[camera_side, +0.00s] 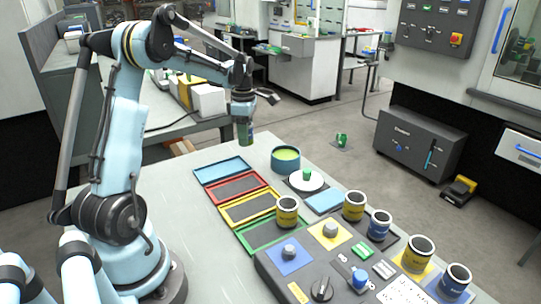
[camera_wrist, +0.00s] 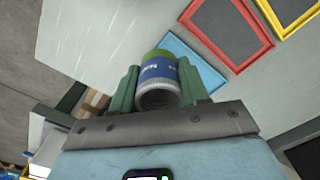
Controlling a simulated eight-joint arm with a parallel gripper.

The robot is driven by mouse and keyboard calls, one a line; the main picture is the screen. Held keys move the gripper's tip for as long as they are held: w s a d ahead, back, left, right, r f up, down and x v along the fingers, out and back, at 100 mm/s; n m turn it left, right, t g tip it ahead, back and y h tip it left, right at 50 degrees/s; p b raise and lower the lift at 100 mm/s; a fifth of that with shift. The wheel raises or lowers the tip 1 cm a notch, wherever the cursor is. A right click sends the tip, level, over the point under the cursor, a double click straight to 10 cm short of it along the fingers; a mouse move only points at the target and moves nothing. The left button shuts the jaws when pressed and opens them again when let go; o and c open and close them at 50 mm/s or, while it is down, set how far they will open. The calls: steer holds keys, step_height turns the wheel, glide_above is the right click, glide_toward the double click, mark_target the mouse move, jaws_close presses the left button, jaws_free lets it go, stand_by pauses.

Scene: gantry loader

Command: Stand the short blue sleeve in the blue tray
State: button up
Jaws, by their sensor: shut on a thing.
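My gripper (camera_side: 245,134) is shut on a blue sleeve (camera_wrist: 158,74) with a green band at its far end and white lettering. In the wrist view the sleeve sits between the two green fingers, its open hollow end facing the camera. In the side view the fingers mostly hide it, and it hangs in the air above the back left part of the table. The blue tray (camera_side: 223,170) looks empty and lies below and left of my gripper. Its blue rim also shows in the wrist view (camera_wrist: 189,48), to the right of the sleeve.
Red (camera_side: 262,188), yellow (camera_side: 226,208) and green (camera_side: 247,245) trays line up in front of the blue one. A yellow sleeve (camera_side: 287,209) stands at the green tray. A round teal container (camera_side: 286,163) is at the back. Several other sleeves and a control panel (camera_side: 275,268) fill the right.

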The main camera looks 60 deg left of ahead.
mark_target(234, 166)
steer(key=shift+s+a+f, duration=0.25)
steer(key=shift+s+f, duration=0.4)
steer(key=shift+f, duration=0.55)
steer(key=shift+s+a+f, duration=0.3)
steer(key=shift+s+f, duration=0.35)
steer(key=shift+f, duration=0.5)
steer(key=shift+s+a+f, duration=0.25)
steer(key=shift+s+f, duration=0.4)
steer(key=shift+f, duration=0.55)
steer(key=shift+f, duration=0.2)
steer(key=o, duration=1.3)
steer(key=shift+c, duration=0.6)
steer(key=shift+o, duration=0.7)
steer(key=shift+r, duration=0.45)
step_height(234, 166, up, 8)
